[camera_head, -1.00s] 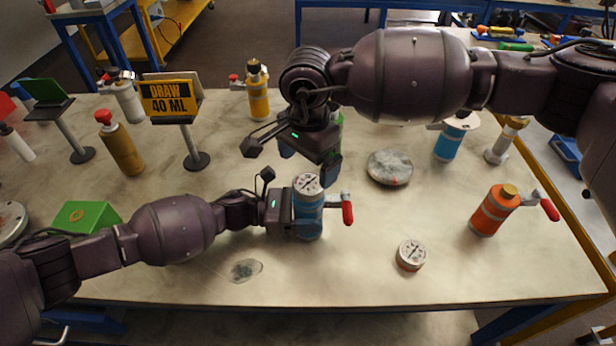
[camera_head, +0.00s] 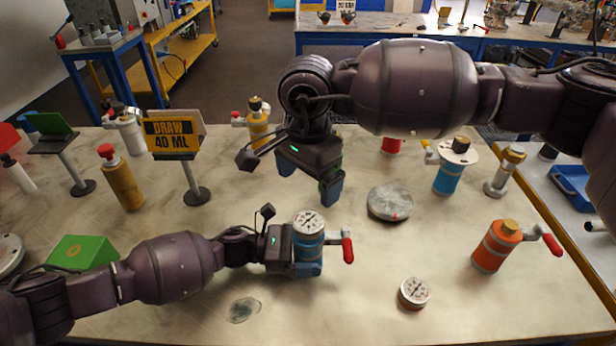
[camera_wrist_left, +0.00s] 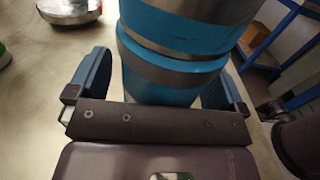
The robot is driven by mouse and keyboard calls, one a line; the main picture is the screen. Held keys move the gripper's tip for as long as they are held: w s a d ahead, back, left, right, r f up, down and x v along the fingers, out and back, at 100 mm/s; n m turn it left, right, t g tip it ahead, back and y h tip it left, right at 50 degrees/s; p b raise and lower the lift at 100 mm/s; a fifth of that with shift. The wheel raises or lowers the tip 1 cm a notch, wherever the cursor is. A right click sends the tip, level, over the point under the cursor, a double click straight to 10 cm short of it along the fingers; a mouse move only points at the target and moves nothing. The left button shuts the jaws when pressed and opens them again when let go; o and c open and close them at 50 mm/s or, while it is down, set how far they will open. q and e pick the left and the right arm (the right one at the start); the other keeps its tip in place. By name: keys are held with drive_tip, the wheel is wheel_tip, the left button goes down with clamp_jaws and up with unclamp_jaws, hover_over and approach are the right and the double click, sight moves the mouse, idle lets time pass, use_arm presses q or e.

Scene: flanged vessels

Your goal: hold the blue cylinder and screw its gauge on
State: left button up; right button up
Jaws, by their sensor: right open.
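The blue cylinder (camera_head: 309,250) stands upright near the front middle of the table, with a red-ended side handle (camera_head: 347,250). A white-faced gauge (camera_head: 308,222) sits on its top; I cannot tell whether it is threaded. My left gripper (camera_head: 306,268) is around the cylinder's side from the left. In the left wrist view its fingers flank the blue body (camera_wrist_left: 165,80), with a narrow gap showing beside the left finger. My right gripper (camera_head: 310,178) is open and empty, above and behind the gauge, apart from it.
A second gauge (camera_head: 413,293) lies on the table to the right. A round grey disc (camera_head: 390,203) lies behind it. An orange cylinder (camera_head: 496,246) and another blue cylinder (camera_head: 449,178) stand to the right. A sign reading "DRAW 40 ML" (camera_head: 173,134) and a green box (camera_head: 84,253) are at left.

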use_arm(q)
drive_tip(key=a+b, duration=0.1)
drive_tip(key=a, duration=1)
use_arm(e)
drive_tip(key=shift+f, duration=0.9)
use_arm(q)
drive_tip(key=shift+d, duration=0.1)
use_arm(e)
drive_tip(key=shift+r, duration=0.1)
